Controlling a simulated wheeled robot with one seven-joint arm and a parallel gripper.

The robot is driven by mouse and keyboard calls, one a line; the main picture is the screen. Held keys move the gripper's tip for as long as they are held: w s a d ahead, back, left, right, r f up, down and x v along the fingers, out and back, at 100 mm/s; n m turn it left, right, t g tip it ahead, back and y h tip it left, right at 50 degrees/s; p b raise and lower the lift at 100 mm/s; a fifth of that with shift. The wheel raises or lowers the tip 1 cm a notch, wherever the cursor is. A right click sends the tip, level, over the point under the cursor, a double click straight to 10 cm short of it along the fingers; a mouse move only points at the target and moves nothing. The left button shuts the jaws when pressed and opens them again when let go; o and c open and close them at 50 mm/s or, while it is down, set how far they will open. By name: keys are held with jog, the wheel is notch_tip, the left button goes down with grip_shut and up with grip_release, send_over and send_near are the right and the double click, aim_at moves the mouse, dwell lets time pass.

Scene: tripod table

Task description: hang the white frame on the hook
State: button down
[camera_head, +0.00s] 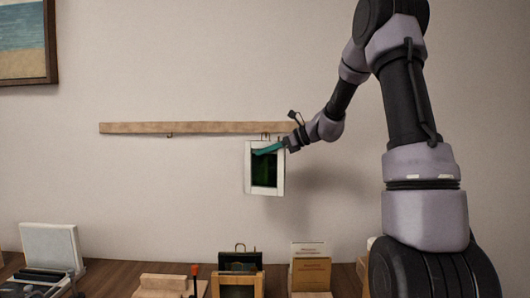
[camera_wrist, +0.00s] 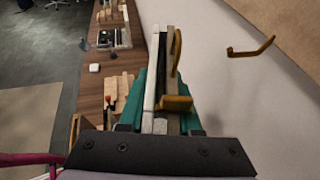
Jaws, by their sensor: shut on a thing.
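The white frame (camera_head: 249,170), with a dark green picture, is upright against the wall in the head view, its top edge just under the wooden rail (camera_head: 195,128). My gripper (camera_head: 269,149) has its teal fingers shut on the frame near the top. In the wrist view the frame's white edge (camera_wrist: 151,75) stands between the two teal fingers. Brass metal (camera_wrist: 177,52) shows at the frame's top; I cannot tell whether it is a hanger loop or a hook, or whether they are engaged. One brass hook (camera_wrist: 250,50) is apart, to the right. Another hook (camera_head: 169,135) hangs under the rail's left part.
A painting (camera_head: 25,42) hangs at upper left.

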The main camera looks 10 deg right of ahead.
jog(key=w+d+f, duration=0.1)
jog(key=w, duration=0.6)
jog(key=shift+d+f, duration=0.2)
dwell(0.5)
dwell(0.6)
